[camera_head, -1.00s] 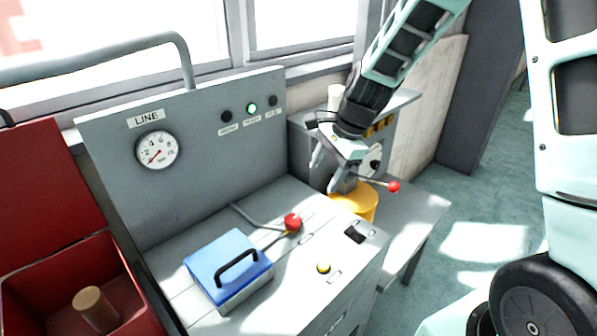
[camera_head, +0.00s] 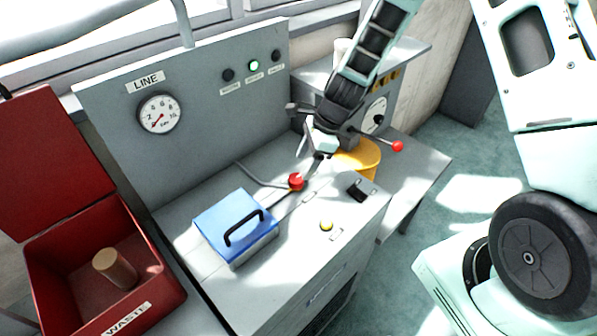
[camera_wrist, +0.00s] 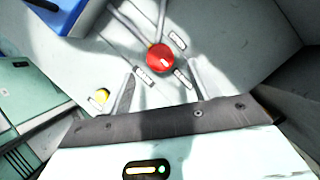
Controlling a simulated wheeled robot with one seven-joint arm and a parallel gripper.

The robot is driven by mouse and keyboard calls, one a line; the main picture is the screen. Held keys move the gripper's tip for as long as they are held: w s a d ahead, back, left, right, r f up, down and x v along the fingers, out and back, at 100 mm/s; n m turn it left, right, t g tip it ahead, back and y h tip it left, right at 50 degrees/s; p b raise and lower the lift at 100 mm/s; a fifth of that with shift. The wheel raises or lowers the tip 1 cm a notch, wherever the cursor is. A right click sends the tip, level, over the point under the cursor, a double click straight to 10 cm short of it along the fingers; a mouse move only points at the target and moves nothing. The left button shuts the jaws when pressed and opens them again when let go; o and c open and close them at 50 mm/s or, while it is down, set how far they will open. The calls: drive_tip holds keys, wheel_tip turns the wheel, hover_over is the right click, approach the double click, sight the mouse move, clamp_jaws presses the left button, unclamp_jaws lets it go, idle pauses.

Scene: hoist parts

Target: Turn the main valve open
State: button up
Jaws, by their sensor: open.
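A lever with a red ball knob (camera_head: 296,182) stands on top of the grey console (camera_head: 180,120), in front of the panel with the LINE gauge (camera_head: 159,114). My gripper (camera_head: 310,160) is open and empty, just above and to the right of this knob in the head view. In the wrist view the red knob (camera_wrist: 160,57) lies ahead, between the lines of my two spread fingers (camera_wrist: 160,88); I see no contact. A second red ball (camera_head: 397,146) sits on a rod at the side unit.
A blue box with a black handle (camera_head: 222,220) sits left of the lever. A yellow button (camera_head: 326,226) and a dark switch (camera_head: 360,190) are at the front right. An open red WASTE bin (camera_head: 165,285) is at left.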

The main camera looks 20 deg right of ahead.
sight(296, 178)
drive_tip(key=shift+p+x, duration=0.3)
drive_tip(key=shift+x, duration=2.4)
drive_tip(key=c, duration=1)
